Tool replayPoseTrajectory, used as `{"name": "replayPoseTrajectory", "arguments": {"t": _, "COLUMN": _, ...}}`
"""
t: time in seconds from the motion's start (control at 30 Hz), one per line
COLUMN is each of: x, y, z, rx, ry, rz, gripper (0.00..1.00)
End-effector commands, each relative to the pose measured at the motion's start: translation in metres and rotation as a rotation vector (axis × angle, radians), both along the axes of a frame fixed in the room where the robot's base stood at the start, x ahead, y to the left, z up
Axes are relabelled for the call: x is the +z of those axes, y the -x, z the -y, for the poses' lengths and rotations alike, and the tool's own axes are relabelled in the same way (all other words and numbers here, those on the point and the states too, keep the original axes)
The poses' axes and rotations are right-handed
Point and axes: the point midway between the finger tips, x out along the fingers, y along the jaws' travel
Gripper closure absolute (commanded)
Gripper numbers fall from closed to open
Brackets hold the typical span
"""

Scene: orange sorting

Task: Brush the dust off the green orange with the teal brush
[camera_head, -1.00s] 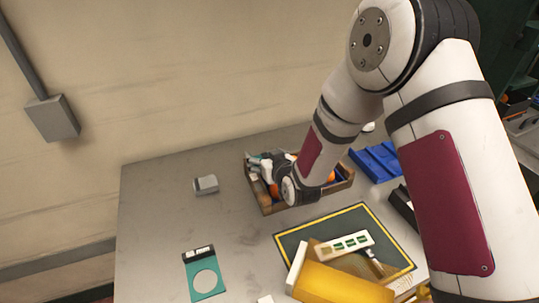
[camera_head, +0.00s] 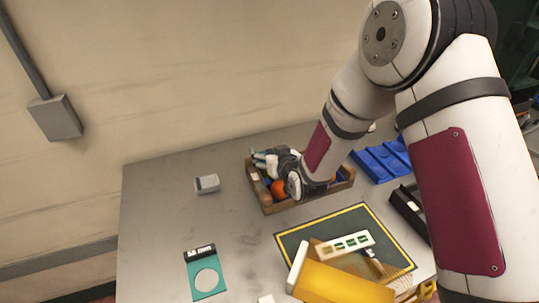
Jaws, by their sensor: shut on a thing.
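My gripper (camera_head: 262,160) is over the back left of a brown wooden crate (camera_head: 268,208) on the grey table. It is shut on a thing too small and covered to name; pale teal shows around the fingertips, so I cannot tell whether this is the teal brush. An orange fruit (camera_head: 279,189) lies in the crate, just below and in front of the gripper. I cannot make out the green orange or any dust. My wrist and forearm hide the right part of the crate.
A dark mat with a yellow border (camera_head: 290,238) bears a white slotted piece (camera_head: 345,243). Blue trays (camera_head: 382,160) stand right. The left table is mostly clear.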

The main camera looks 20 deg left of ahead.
Motion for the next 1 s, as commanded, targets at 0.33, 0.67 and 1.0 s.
{"name": "replayPoseTrajectory", "arguments": {"t": 0.33, "x": 0.028, "y": 0.001, "z": 0.0, "rx": -0.001, "ry": -0.001, "rz": 0.003, "gripper": 0.55}}
{"name": "replayPoseTrajectory", "arguments": {"t": 0.67, "x": 0.051, "y": 0.001, "z": 0.0, "rx": 0.0, "ry": -0.001, "rz": 0.002, "gripper": 0.55}}
{"name": "replayPoseTrajectory", "arguments": {"t": 1.0, "x": 0.06, "y": 0.0, "z": 0.0, "rx": 0.0, "ry": -0.001, "rz": 0.001, "gripper": 0.55}}
